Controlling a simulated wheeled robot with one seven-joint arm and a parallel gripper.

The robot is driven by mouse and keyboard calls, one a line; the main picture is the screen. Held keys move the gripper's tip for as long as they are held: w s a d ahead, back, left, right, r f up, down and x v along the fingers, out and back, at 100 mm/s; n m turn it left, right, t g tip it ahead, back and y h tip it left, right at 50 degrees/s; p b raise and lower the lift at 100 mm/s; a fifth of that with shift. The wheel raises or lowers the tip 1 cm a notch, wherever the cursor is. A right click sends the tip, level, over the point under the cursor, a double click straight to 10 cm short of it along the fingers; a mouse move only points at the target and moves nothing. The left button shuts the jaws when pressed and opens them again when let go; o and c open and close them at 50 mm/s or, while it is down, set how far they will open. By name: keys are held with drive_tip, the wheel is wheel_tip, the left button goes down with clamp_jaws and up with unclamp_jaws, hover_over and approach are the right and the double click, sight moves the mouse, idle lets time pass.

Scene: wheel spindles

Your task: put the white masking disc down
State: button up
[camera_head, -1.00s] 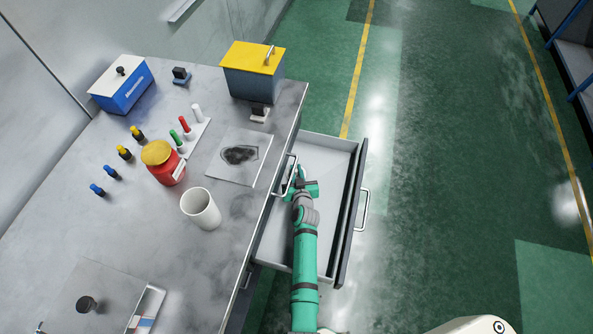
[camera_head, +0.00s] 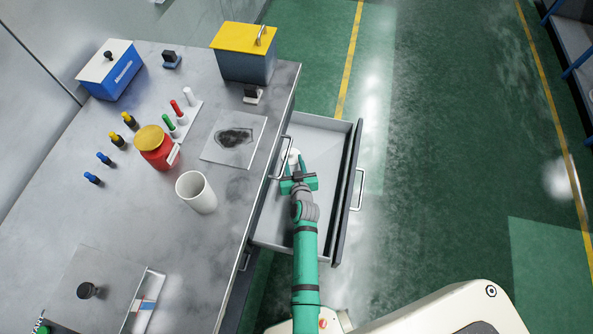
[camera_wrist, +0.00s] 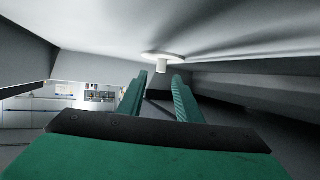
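The white masking disc (camera_head: 294,157) lies in the open drawer (camera_head: 325,134), near its table-side wall. In the wrist view the disc (camera_wrist: 163,56) rests flat against the pale drawer bottom, which appears at the top of that picture. Its short white stem points toward my gripper. My gripper (camera_head: 297,177) is inside the drawer, just short of the disc. Its two green fingers are apart in the wrist view (camera_wrist: 160,80), with an empty gap between them. The stem lines up with this gap, beyond the fingertips. The fingers do not appear to touch it.
The drawer's walls surround my gripper closely. On the grey table (camera_head: 140,215) stand a white cup (camera_head: 197,194), a red jar (camera_head: 154,152), a yellow-lidded box (camera_head: 244,60) and a blue box (camera_head: 112,75). The drawer's right part is empty.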

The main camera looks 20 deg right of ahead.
drive_tip(key=v, duration=0.5)
drive_tip(key=shift+s+a, duration=0.1)
drive_tip(key=shift+a, duration=0.05)
drive_tip(key=shift+s+r, duration=0.2)
drive_tip(key=shift+s, duration=0.25)
drive_tip(key=shift+s+r, duration=0.15)
drive_tip(key=s+a+r+y, duration=0.1)
drive_tip(key=s+a+r, duration=0.4)
drive_tip(key=s, duration=0.6)
drive_tip(key=s+a+r+n+t, duration=0.1)
drive_tip(key=s+a+r, duration=0.5)
drive_tip(key=s, duration=0.5)
drive_tip(key=s+a+r+n+t+y, duration=0.1)
drive_tip(key=s+a+r, duration=0.5)
drive_tip(key=s+r, duration=0.3)
drive_tip(key=s, duration=0.3)
drive_tip(key=shift+a+y, duration=0.15)
drive_tip(key=shift+y, duration=0.15)
drive_tip(key=shift+w, duration=0.1)
